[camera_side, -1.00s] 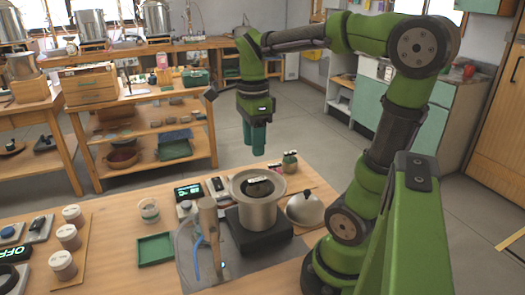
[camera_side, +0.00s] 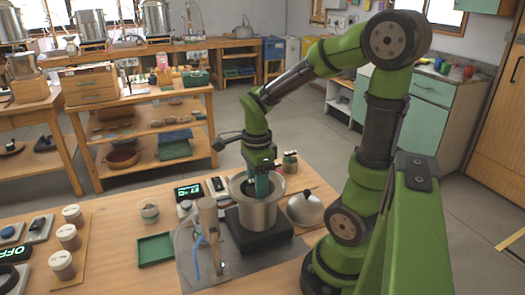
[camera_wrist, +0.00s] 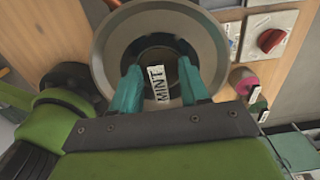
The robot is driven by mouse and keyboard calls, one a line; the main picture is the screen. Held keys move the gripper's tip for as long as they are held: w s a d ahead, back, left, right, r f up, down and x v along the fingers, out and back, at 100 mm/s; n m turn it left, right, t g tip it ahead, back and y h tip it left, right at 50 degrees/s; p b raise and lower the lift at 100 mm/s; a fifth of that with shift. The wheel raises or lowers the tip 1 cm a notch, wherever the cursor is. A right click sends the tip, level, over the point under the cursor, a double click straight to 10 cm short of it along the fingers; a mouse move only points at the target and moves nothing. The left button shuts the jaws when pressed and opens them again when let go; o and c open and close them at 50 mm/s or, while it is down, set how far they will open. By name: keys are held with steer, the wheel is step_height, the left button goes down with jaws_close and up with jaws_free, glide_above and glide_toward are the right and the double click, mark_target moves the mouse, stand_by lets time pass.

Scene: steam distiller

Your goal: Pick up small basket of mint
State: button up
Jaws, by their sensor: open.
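The small dark basket (camera_wrist: 157,58) with a white MINT label (camera_wrist: 157,82) sits inside the round metal pot (camera_wrist: 110,45) in the wrist view. In the side view the pot (camera_side: 257,217) stands on a dark base, and my arm and the pot's wall mostly hide the basket. My gripper (camera_side: 261,188) points down into the pot's mouth. In the wrist view my gripper (camera_wrist: 160,72) has its two teal fingers apart, one on either side of the label. I cannot tell whether they touch the basket.
A domed metal lid (camera_side: 304,209) lies right of the pot. A wooden post (camera_side: 208,222) with a blue tube stands close on its left. A green tray (camera_side: 155,249) and several lidded jars (camera_side: 66,237) are further left. Small jars (camera_side: 289,161) stand behind the pot.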

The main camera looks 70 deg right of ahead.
jaws_close()
